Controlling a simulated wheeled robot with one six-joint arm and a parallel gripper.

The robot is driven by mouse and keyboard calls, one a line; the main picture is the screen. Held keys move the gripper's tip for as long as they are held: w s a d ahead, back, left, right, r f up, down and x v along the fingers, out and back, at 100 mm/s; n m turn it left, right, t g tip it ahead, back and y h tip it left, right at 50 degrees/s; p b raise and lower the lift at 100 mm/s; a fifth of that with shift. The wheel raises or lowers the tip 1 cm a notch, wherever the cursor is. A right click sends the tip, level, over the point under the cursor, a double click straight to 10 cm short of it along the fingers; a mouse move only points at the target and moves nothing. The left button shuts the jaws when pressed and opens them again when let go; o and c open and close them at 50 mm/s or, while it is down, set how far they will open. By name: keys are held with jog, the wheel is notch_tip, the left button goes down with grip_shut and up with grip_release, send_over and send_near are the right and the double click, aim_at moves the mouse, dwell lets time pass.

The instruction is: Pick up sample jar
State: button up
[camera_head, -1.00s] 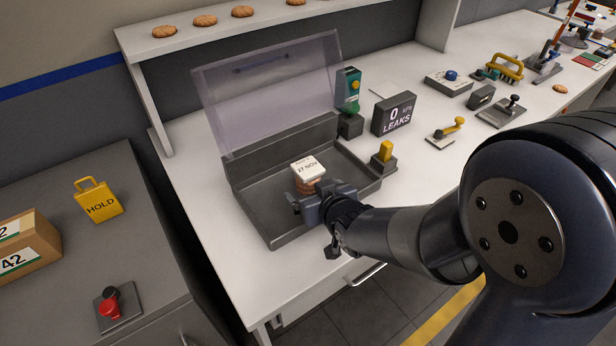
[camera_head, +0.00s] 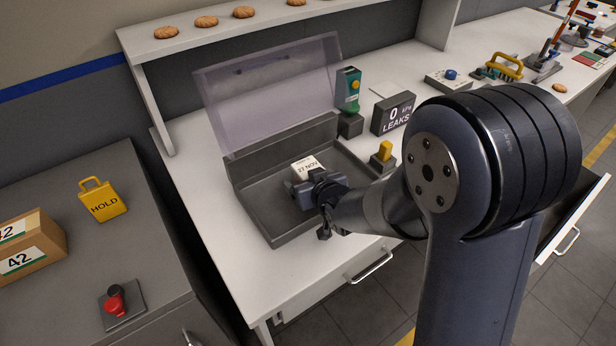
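The sample jar, which I take to be the piece with a white top marked "27 NOV" (camera_head: 307,167), is inside the open grey tray-like case (camera_head: 259,203) on the white bench. Its lower part is hidden behind my gripper. My gripper (camera_head: 306,187) is at the near side of the jar, over the case, with the arm reaching in from the right. The fingers are dark and small in this view, so I cannot tell whether they are open, shut or touching the jar.
The case's clear lid (camera_head: 270,85) stands raised behind. An open drawer (camera_head: 575,215) juts out at right. Biscuits line the shelf (camera_head: 180,35) above.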

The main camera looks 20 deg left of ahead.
jog(key=c, duration=0.9)
